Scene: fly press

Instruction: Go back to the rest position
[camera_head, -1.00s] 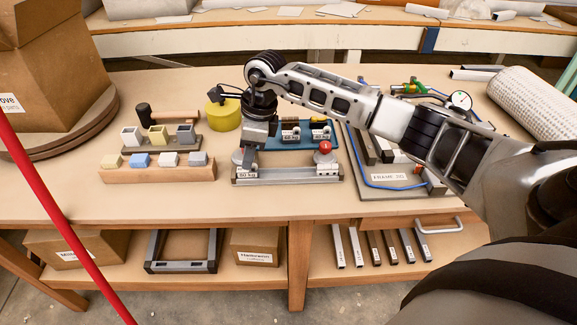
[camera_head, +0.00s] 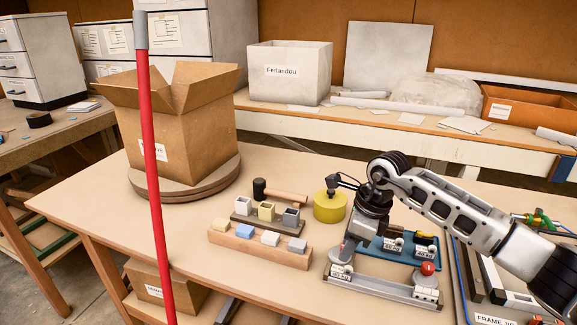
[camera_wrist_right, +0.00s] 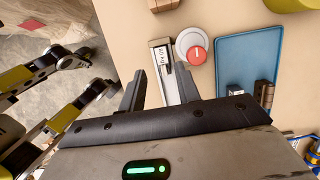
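My right gripper (camera_head: 347,252) points down over the left end of a metal rail fixture (camera_head: 385,288) with a red knob (camera_head: 428,268). In the right wrist view, the gripper (camera_wrist_right: 158,82) has its two fingers apart, with nothing clearly held between them. The fixture's rail (camera_wrist_right: 161,58) shows beyond the fingers, and the red knob (camera_wrist_right: 197,56) lies just right of it. Whether a finger touches the fixture cannot be told. My left gripper does not show in the head view.
A blue tray (camera_head: 380,255) with small parts lies behind the fixture. Left are a wooden block rack (camera_head: 260,250), a hammer (camera_head: 285,195) and a yellow cylinder (camera_head: 330,207). An open cardboard box (camera_head: 190,125) stands on a turntable (camera_head: 220,185). A red pole (camera_head: 153,160) crosses the view.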

